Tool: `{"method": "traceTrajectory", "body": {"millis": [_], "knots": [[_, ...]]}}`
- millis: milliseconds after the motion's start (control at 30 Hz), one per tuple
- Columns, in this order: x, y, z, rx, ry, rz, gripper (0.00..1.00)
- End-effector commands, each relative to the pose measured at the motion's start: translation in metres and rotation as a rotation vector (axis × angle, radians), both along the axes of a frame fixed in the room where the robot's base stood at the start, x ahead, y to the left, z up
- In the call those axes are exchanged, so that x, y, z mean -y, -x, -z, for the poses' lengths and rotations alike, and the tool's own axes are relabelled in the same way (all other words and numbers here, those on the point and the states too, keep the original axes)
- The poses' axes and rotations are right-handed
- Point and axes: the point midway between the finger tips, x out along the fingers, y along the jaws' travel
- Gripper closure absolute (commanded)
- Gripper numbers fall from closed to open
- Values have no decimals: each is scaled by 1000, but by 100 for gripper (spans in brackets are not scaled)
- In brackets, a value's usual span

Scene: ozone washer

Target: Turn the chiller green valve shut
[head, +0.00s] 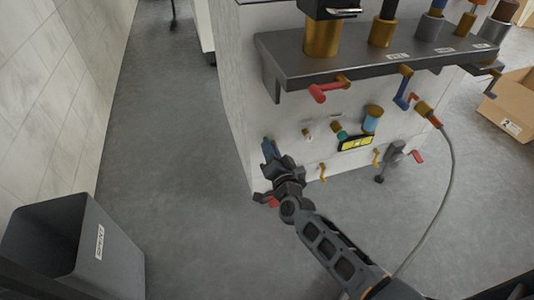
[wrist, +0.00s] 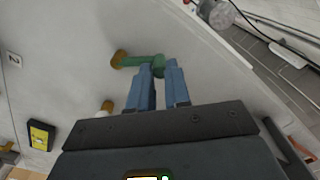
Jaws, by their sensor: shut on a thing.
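The green valve shows in the wrist view, with a brass fitting (wrist: 119,59) on the pale panel and a green lever (wrist: 138,62) reaching right from it. My gripper (wrist: 160,67) has its two blue fingers on either side of the lever's free end and is shut on it. In the head view my gripper (head: 268,151) is at the lower left of the white cabinet, and the lever there is mostly hidden by the fingers.
A grey shelf (head: 350,62) with brass fittings juts out above, with a red-handled valve (head: 328,90) under it. A dark bin (head: 110,250) stands lower left. The floor on the left is clear.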

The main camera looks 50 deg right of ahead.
Motion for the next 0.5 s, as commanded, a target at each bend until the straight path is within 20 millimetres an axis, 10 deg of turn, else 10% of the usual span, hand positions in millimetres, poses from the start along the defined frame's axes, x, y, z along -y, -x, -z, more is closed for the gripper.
{"method": "traceTrajectory", "body": {"millis": [500], "knots": [[19, 13, -7, 248, -367, 0, 100]]}}
